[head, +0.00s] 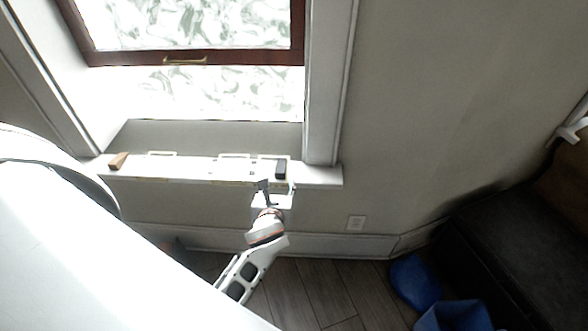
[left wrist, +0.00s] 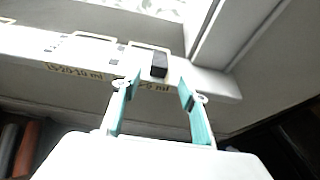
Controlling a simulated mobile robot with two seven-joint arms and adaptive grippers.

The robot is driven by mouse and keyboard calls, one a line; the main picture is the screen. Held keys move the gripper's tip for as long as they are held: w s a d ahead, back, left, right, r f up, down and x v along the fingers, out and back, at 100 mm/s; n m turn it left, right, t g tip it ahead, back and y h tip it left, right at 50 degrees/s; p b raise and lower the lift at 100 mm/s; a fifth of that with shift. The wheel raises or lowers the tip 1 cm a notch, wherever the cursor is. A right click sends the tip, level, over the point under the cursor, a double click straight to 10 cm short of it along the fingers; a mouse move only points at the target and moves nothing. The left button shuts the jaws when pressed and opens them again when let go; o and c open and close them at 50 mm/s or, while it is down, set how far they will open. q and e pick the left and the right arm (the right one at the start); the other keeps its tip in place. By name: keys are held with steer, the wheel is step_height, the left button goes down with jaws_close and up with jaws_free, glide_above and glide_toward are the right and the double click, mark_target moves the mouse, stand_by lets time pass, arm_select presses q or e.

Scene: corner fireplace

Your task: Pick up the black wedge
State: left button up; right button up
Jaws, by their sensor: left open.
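The black wedge (head: 281,169) lies on the white window sill near its right end. In the left wrist view the black wedge (left wrist: 159,64) shows as a dark block beyond the fingertips and between their lines. My left gripper (head: 275,187) is just in front of the sill, close to the wedge. Its two teal fingers (left wrist: 159,90) are spread apart with nothing between them. The wedge appears apart from the fingers. My right gripper is not in either view.
A brown wooden block (head: 118,160) sits at the left end of the sill (head: 322,174). Pale wire-like handles or frames (head: 235,156) stand along the sill. The window frame post (head: 330,90) rises right of the wedge. Blue objects (head: 416,282) and a dark hearth (head: 500,245) are lower right.

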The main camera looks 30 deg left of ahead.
mark_target(280, 173)
arm_select(q)
steer(key=b+x, duration=0.1)
steer(key=x, duration=0.6)
steer(key=shift+w+a, duration=0.25)
steer(key=c, duration=1.1)
